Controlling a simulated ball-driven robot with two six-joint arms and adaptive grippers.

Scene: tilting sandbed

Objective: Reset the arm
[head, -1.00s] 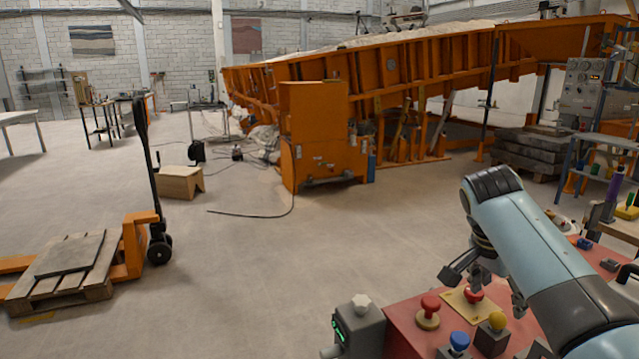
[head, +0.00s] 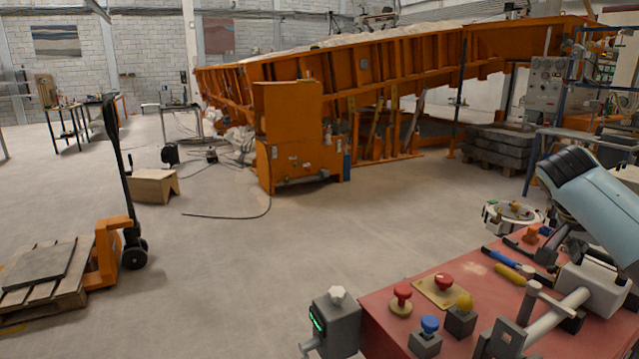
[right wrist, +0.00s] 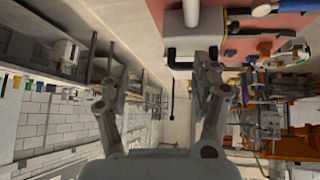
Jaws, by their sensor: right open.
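My right gripper (right wrist: 158,88) is open in the right wrist view, its two fingers spread apart with nothing between them. In the head view, my right arm comes in from the right edge, above the far right part of the red tabletop (head: 385,318). A red mushroom button (head: 443,282) on a yellow plate stands clear of the arm. Another red button (head: 402,295), a blue knob (head: 430,325) and a yellow knob (head: 465,302) stand close by. My left gripper is out of view.
A grey box with a green display (head: 335,322) stands at the table's left. A pallet truck (head: 112,255) is far left. The orange sandbed (head: 400,70) fills the back. The floor between is open, with a cable (head: 230,215) on it.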

